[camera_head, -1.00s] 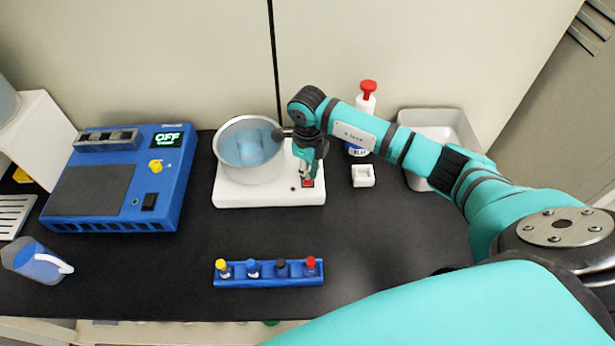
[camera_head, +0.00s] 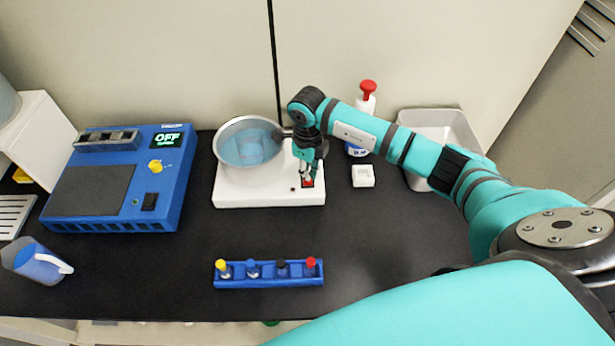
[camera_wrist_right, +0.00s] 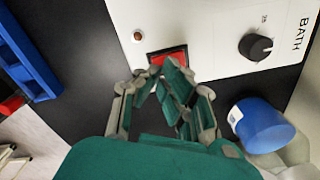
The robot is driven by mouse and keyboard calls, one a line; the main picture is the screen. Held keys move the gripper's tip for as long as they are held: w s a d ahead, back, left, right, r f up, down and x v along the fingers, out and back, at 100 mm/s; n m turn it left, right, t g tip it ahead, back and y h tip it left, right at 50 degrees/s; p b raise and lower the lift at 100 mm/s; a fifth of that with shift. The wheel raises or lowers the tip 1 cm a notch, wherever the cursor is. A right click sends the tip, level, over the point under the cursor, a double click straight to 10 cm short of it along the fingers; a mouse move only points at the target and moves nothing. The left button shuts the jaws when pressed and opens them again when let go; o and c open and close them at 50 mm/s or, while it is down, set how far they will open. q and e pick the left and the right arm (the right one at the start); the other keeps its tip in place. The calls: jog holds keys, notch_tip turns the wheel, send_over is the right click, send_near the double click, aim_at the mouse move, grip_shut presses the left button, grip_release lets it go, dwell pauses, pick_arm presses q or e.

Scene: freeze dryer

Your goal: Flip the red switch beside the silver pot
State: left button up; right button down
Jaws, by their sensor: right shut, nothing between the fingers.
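The red switch (camera_head: 308,183) sits on the front right of a white base (camera_head: 250,200), beside the silver pot (camera_head: 221,165), which holds blue liquid. My right gripper (camera_head: 306,177) is shut and empty, pointing down at the switch. In the right wrist view the red switch (camera_wrist_right: 167,55) lies right at the fingertips of the right gripper (camera_wrist_right: 162,72), which cover part of it. Whether the tips touch it I cannot tell. A black knob (camera_wrist_right: 256,47) is on the same white base in that view. My left gripper is not in view.
A blue device (camera_head: 125,180) with an OFF display stands left. A blue rack (camera_head: 268,282) with several capped vials lies in front. A red-topped bottle (camera_head: 367,100), a small white dish (camera_head: 363,176) and a grey tray (camera_head: 440,125) are right.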

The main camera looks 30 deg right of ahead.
aim_at(308, 182)
jog(key=shift+f+b, duration=1.1)
jog(key=shift+f, duration=0.2)
dwell(0.4)
jog(key=shift+s+r, duration=0.1)
jog(key=shift+r+p, duration=0.75)
jog(key=shift+r, duration=0.15)
jog(key=shift+r+p, duration=1.55)
jog(key=shift+r, duration=1)
